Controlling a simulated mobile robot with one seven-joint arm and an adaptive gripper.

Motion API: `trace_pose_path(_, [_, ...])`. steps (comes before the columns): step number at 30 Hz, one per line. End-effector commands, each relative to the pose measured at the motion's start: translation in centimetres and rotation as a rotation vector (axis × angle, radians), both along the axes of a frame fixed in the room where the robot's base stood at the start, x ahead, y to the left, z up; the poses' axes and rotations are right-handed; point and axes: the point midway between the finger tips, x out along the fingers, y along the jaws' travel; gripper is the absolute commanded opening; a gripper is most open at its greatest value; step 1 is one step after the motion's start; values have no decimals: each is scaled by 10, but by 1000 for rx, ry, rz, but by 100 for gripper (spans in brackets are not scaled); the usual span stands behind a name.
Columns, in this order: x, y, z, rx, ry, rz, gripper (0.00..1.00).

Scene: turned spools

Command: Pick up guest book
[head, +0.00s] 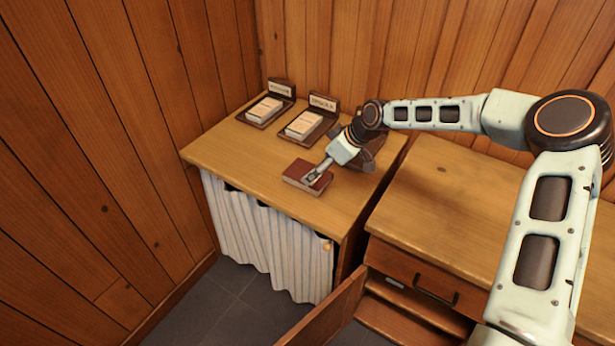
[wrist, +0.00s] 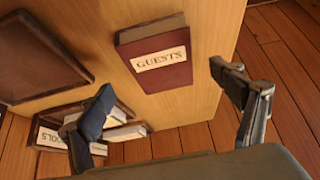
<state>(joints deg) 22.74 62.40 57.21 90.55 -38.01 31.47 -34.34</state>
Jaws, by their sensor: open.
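The guest book (head: 300,177) is a small dark red book lying flat on the wooden cabinet top, near its front edge. In the wrist view the guest book (wrist: 154,55) shows a cream label reading "GUESTS" and lies ahead of the fingers. My gripper (head: 314,176) is over the right part of the book in the head view and covers some of it. In the wrist view my gripper (wrist: 165,105) has its two fingers spread wide with nothing between them. I cannot tell whether a finger touches the book.
Two dark card holders with white stacks, one at left (head: 265,110) and one at right (head: 304,124), stand at the back of the cabinet top (head: 240,160). A dark object is partly hidden behind my wrist.

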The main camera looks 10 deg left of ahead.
Motion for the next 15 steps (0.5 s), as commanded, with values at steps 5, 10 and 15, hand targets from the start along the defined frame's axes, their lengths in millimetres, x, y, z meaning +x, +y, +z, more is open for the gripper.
trace_pose_path(5, [1, 14, -17, 1, 4, 1, 86])
trace_pose_path(10, [6, 26, -36, 0, 1, 0, 86])
trace_pose_path(15, [8, 30, -43, 0, 1, -2, 86])
